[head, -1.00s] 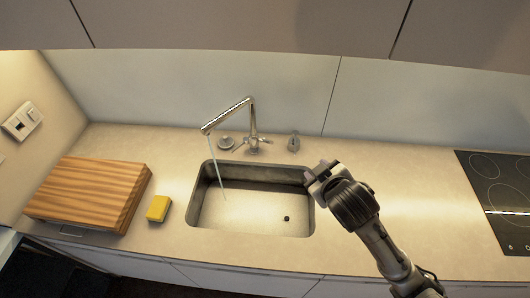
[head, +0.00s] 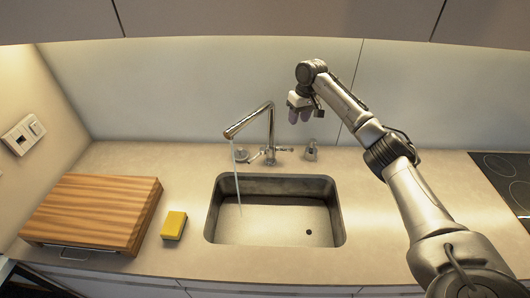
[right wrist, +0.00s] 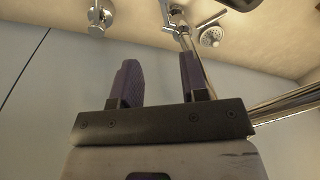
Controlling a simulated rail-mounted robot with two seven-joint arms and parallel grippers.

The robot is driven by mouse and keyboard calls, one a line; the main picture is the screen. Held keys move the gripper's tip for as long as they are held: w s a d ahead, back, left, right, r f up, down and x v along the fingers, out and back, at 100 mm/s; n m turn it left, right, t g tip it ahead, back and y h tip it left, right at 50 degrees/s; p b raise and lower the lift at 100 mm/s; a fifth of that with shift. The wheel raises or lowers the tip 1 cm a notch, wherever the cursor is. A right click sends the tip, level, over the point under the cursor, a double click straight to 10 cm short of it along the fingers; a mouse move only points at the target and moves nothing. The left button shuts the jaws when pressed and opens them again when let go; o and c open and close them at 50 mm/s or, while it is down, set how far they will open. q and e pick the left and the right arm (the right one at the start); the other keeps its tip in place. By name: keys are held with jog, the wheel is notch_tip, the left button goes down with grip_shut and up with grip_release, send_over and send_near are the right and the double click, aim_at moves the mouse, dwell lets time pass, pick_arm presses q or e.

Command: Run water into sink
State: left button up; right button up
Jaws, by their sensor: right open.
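The sink (head: 275,187) is a steel basin set in the beige counter. The chrome faucet (head: 270,130) stands behind it, with its spout angled to the left and its lever handle at the base. A thin stream of water (head: 236,175) falls from the spout into the left side of the sink. My right gripper (head: 299,116) is open and empty, to the right of the faucet and above the counter. In the right wrist view its two dark fingers (right wrist: 160,80) are apart, and the faucet (right wrist: 180,35) shows beyond the right finger. My left gripper is not in view.
A yellow sponge (head: 174,225) and a wooden cutting board (head: 92,210) lie left of the sink. A small chrome fitting (head: 311,150) stands right of the faucet. A black cooktop (head: 508,178) is at the right. Upper cabinets (head: 270,18) hang above.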

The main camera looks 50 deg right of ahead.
aim_at(291, 150)
jog(key=shift+m+y, duration=0.3)
jog(key=shift+y, duration=0.1)
jog(key=a+f, duration=0.1)
jog(key=f, duration=0.3)
jog(key=a+f, duration=0.1)
jog(key=f, duration=0.4)
jog(key=f+b, duration=0.1)
jog(key=f, duration=0.3)
jog(key=shift+a+f, duration=0.25)
jog(key=shift+a, duration=0.15)
jog(key=shift+c, duration=0.4)
grip_shut()
